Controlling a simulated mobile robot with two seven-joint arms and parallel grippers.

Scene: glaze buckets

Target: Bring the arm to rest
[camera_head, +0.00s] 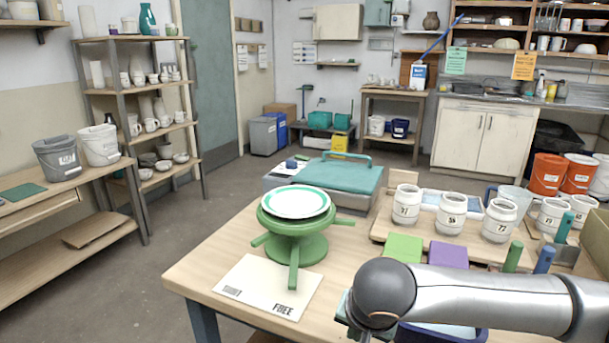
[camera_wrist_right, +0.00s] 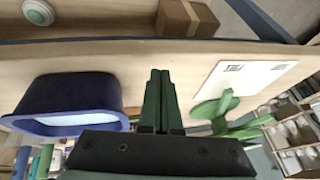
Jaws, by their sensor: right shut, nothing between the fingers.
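My right arm (camera_head: 470,295) comes in from the right edge over the front of the wooden table (camera_head: 215,262). Its silver forearm ends in a dark rounded joint, which hides most of the gripper in the head view. In the right wrist view my right gripper (camera_wrist_right: 159,78) shows its two dark green fingers closed together with nothing between them. The fingers are between the dark blue tub (camera_wrist_right: 70,98) and the white card (camera_wrist_right: 232,88), apart from both. The tub also shows partly behind my forearm in the head view (camera_head: 470,335). My left gripper is not in view.
A green stand (camera_head: 293,250) bears a white plate with a green ring (camera_head: 296,203). Several numbered white jars (camera_head: 450,212) stand behind my forearm. Green (camera_head: 403,248) and purple (camera_head: 448,254) blocks are close to it. The table's front left is clear beside the card.

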